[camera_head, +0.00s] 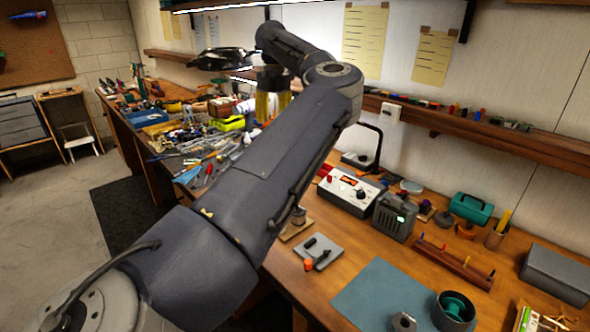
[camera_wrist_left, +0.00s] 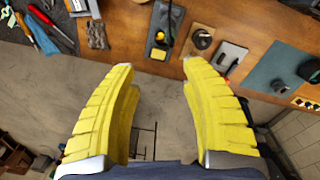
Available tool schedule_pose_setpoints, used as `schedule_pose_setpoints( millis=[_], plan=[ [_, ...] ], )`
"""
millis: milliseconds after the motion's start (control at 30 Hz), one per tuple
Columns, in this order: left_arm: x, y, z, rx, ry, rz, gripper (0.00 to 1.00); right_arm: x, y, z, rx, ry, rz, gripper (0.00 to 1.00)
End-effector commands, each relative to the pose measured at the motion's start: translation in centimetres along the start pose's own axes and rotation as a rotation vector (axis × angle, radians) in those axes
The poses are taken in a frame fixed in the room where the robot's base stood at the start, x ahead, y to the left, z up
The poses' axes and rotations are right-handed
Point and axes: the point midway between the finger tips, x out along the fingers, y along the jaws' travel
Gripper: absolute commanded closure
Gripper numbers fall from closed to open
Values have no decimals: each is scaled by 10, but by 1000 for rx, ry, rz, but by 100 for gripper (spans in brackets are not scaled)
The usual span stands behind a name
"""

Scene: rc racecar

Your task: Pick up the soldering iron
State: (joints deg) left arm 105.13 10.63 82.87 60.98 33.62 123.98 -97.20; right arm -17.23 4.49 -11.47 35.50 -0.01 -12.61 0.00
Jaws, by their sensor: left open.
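In the left wrist view, a dark grey stand (camera_wrist_left: 154,42) with a small yellow pad lies near the table edge. A slim dark item on it looks like the soldering iron (camera_wrist_left: 168,22), but it is too small to be certain. In the head view my left arm hides that spot. My left gripper (camera_wrist_left: 158,66) has two yellow, ribbed fingers, spread wide apart with nothing between them. It hangs above the table edge, with floor showing between the fingers and the stand beyond the tips. It also shows in the head view (camera_head: 271,104). My right gripper is not in view.
A white station with a red display (camera_head: 350,190) and a grey box (camera_head: 395,216) stand at the back. A grey plate with dark parts (camera_head: 318,250) and a blue-grey mat (camera_head: 385,290) lie nearer. Many loose tools (camera_head: 195,150) crowd the bench's left part.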

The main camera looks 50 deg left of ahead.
Motion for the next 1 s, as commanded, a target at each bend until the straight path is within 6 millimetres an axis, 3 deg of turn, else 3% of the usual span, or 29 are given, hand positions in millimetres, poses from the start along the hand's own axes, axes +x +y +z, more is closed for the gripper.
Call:
schedule_pose_setpoints(
  millis=[167,700,1000],
  plan=[
    [4,-8,2,10,-16,-38,54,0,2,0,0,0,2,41],
    [95,-11,4,10,-15,-35,54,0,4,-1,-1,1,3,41],
    [115,-12,5,10,-17,-35,54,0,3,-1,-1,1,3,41]
  ],
)
